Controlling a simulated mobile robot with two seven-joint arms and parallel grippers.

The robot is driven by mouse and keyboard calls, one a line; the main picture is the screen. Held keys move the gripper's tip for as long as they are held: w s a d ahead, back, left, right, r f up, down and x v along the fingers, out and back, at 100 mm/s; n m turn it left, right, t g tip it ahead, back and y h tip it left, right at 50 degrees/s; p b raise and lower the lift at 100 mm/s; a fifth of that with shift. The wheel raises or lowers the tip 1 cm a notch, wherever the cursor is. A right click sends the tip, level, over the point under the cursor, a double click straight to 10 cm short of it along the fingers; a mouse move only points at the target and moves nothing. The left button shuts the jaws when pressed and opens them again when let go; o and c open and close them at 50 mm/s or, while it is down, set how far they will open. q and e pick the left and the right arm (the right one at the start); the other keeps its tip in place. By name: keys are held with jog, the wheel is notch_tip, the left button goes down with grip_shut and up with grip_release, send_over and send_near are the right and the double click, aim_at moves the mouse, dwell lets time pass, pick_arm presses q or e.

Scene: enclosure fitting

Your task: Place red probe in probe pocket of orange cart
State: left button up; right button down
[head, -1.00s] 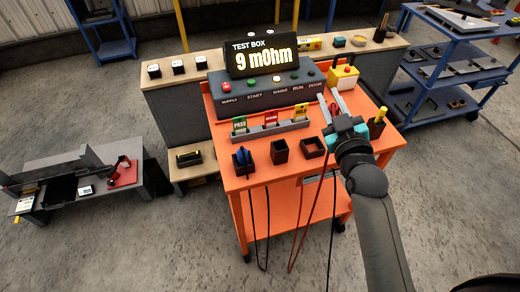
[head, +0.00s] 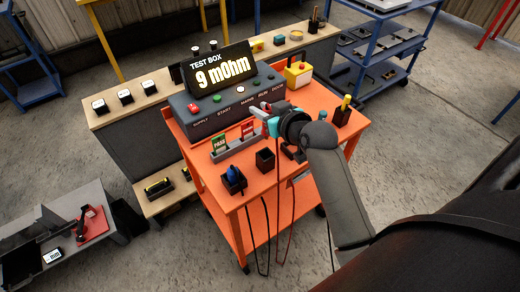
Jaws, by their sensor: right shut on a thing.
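My right gripper (head: 262,112) reaches in from the right over the orange cart (head: 225,197). It is shut on the red probe (head: 266,105), of which only a small red part shows by the fingers. A dark red cable hangs down below the gripper. The cart's front edge has several dark pockets. The left pocket (head: 234,187) holds a blue probe. The middle pocket (head: 265,160) looks empty. A third one is mostly hidden behind my arm. No label shows which is the probe pocket. The gripper is above and behind the pockets, apart from them. My left gripper is not in view.
The test box (head: 216,75) reads 9 mOhm behind the gripper. A card rack (head: 238,149) with green and red cards stands just in front of it.

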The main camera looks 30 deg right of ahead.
jog(key=shift+w+f+b, duration=0.1)
jog(key=shift+f+b, duration=1.8)
jog(key=shift+f, duration=4.65)
jog(key=shift+f, duration=0.15)
jog(key=c, duration=0.7)
grip_release()
jog(key=shift+r, duration=0.2)
jog(key=p+v, duration=0.2)
jog(key=v, duration=1)
